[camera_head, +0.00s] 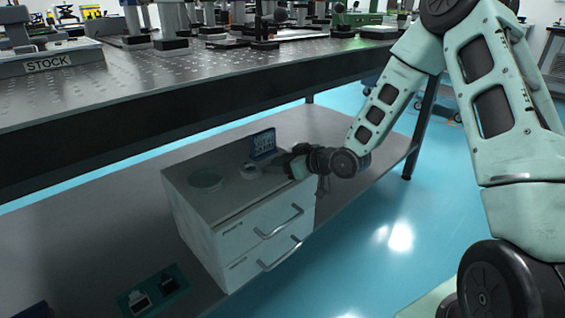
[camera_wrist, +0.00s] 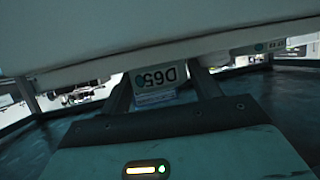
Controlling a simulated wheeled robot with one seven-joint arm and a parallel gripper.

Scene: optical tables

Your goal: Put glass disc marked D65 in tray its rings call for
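In the head view a small pale round piece (camera_head: 250,172) sits on top of a white drawer cabinet (camera_head: 240,213), just left of my gripper (camera_head: 285,164). A flat clear glass disc (camera_head: 205,181) lies further left on the cabinet top; I can read no mark on it. My gripper (camera_wrist: 163,88) is low over the cabinet's right end, its fingers apart, the tag between them. Contact cannot be seen.
A blue sign (camera_head: 262,143) stands behind the round piece. The cabinet, with two handled drawers, is on a lower shelf (camera_head: 90,243) under a perforated optical table (camera_head: 170,82). A tray marked STOCK (camera_head: 50,63) is on the tabletop. Dark and green items (camera_head: 152,292) lie at the shelf's front.

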